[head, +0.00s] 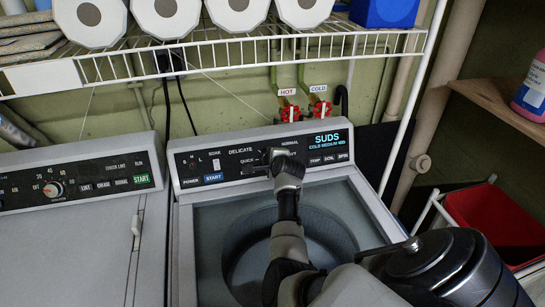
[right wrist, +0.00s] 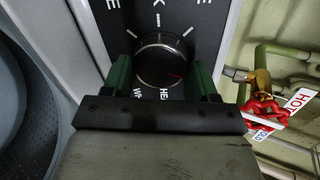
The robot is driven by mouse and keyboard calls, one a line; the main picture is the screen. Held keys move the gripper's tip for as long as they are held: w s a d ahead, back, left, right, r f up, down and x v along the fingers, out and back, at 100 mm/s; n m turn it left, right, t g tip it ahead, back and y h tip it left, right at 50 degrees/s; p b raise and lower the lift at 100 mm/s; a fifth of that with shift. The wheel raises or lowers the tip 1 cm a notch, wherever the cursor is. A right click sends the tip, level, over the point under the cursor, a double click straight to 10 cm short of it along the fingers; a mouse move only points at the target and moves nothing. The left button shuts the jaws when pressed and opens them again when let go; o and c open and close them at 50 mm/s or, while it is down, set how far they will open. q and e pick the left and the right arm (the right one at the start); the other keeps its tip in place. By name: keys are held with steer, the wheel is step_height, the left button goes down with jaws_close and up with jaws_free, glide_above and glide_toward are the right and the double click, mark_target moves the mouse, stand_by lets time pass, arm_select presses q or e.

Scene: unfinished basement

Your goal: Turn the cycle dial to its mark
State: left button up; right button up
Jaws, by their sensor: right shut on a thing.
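The cycle dial (right wrist: 163,58) is a round black knob with a pale rim on the washer's dark control panel (head: 222,163). A small red line shows on its face, toward the lower right in the right wrist view. White tick marks and partly hidden lettering surround it. My right gripper (right wrist: 163,72) is shut on the dial, one green-padded finger on each side. In the head view my right gripper (head: 284,160) reaches the panel and mostly covers the dial. Labels DELICATE, QUICK and NORMAL show around it. My left gripper is not in view.
Red hot and cold valves (head: 288,112) sit behind the panel. A wire shelf (head: 230,50) with paper rolls hangs above. A dryer (head: 75,220) stands at left, a red bin (head: 490,220) at right.

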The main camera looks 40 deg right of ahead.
steer(key=n, duration=0.1)
steer(key=n+p, duration=0.1)
steer(key=n, duration=0.1)
steer(key=shift+r+n, duration=0.2)
steer(key=shift+n, duration=0.1)
steer(key=n+p, duration=0.1)
steer(key=n, duration=0.2)
steer(key=shift+w+g+h, duration=0.1)
steer(key=shift+g+h, duration=0.2)
steer(key=shift+h, duration=0.1)
steer(key=n+p, duration=0.1)
steer(key=n, duration=0.3)
steer(key=shift+a, duration=0.1)
steer(key=n, duration=0.3)
steer(key=shift+w+a+h, duration=0.1)
steer(key=shift+w+h, duration=0.05)
steer(key=shift+h, duration=0.25)
steer(key=n, duration=0.4)
steer(key=shift+n, duration=0.4)
steer(key=n, duration=0.3)
steer(key=shift+a+h, duration=0.15)
steer(key=shift+h, duration=0.15)
steer(key=n, duration=0.5)
steer(key=shift+f, duration=0.15)
steer(key=shift+a+n+t, duration=0.1)
steer(key=shift+n+t, duration=0.3)
steer(key=shift+n, duration=1.4)
